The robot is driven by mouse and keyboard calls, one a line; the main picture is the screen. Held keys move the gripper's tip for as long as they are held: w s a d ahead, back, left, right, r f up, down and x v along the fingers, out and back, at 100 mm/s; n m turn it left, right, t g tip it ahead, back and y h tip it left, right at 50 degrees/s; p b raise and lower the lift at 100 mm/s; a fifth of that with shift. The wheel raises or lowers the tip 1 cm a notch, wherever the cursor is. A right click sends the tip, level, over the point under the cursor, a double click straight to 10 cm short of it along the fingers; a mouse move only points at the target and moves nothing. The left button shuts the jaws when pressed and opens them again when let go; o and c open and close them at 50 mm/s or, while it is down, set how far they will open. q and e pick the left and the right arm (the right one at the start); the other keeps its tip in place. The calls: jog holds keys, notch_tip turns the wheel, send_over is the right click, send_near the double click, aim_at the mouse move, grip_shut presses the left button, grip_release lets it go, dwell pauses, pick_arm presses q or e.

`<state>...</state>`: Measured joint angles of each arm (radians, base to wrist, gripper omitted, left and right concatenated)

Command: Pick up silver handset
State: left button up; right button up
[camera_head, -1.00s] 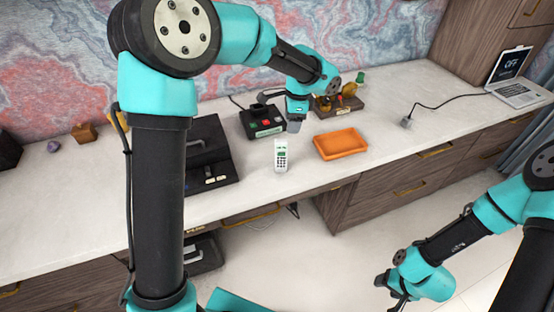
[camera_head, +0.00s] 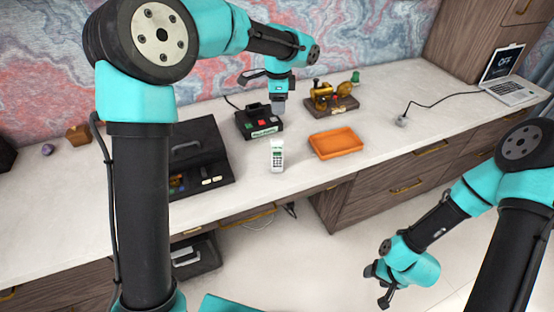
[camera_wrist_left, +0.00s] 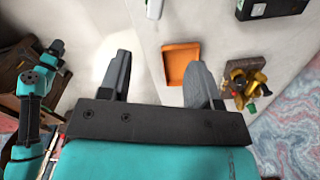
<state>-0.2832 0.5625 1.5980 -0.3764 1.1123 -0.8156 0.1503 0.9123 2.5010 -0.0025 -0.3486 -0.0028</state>
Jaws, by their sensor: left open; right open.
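The silver handset (camera_head: 277,156), pale with a small green screen and dark keys, stands on the white desktop near its front edge. Part of a pale object, apparently the handset (camera_wrist_left: 154,8), shows at the top edge of the left wrist view. My left gripper (camera_head: 279,105) is above the desk, behind the handset and apart from it. In the left wrist view its two fingers (camera_wrist_left: 159,72) are spread with nothing between them. My right gripper (camera_head: 378,285) is open and empty, low in front of the desk at the lower right.
A black base (camera_head: 259,127) with coloured buttons stands behind the handset. An orange tray (camera_head: 336,143) lies to its right, with a brass model (camera_head: 330,95) behind. A large black case (camera_head: 205,150) stands left. A laptop (camera_head: 510,78) is far right. Bare desktop surrounds the handset.

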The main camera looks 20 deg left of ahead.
pick_arm(q)
send_over(277, 140)
jog(key=f, duration=0.9)
jog(key=shift+w+d+f, duration=0.1)
jog(key=shift+w+f, duration=0.05)
jog(key=shift+w, duration=0.2)
jog(key=shift+f, duration=0.15)
jog(key=f, duration=0.2)
jog(key=s+f, duration=0.1)
jog(key=f, duration=0.1)
jog(key=shift+w+f, duration=0.1)
jog(key=shift+f, duration=0.4)
jog(key=shift+c, duration=0.4)
grip_shut()
